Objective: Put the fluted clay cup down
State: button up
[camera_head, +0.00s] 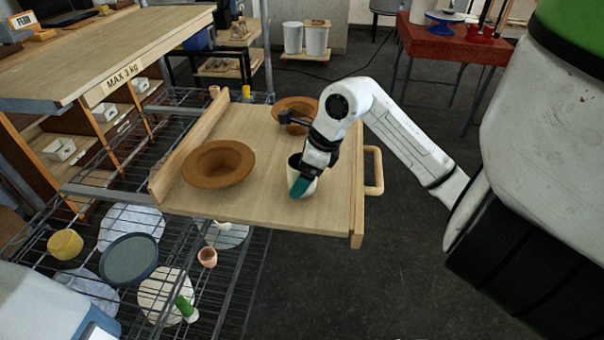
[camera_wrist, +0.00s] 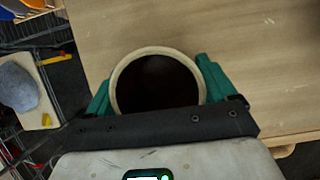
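The fluted clay cup (camera_wrist: 157,50) has a pale rim and a dark inside, and stands upright between the teal fingers of my gripper (camera_wrist: 155,76) in the wrist view. Both fingers lie against its sides. In the head view the cup (camera_head: 312,188) shows partly behind my gripper (camera_head: 300,186), at the front right of the wooden tray board (camera_head: 250,205). Its base is at or very near the board; I cannot tell whether it touches. Its fluting is too small to make out.
A brown wide-rimmed bowl (camera_head: 219,164) sits on the board to the left, and another (camera_head: 296,108) sits behind my gripper. A raised wooden edge (camera_head: 190,150) bounds the left side, and a handle (camera_head: 374,170) the right. Bare board lies between the left bowl and the cup.

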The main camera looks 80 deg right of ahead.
jog(key=shift+o, duration=1.2)
jog(key=shift+r+p, duration=0.3)
jog(key=shift+p, duration=0.1)
jog(key=shift+s+r+b, duration=0.25)
jog(key=shift+r+b, duration=0.05)
jog(key=b+v, duration=0.1)
jog(key=v, duration=1)
jog(key=shift+a, duration=0.1)
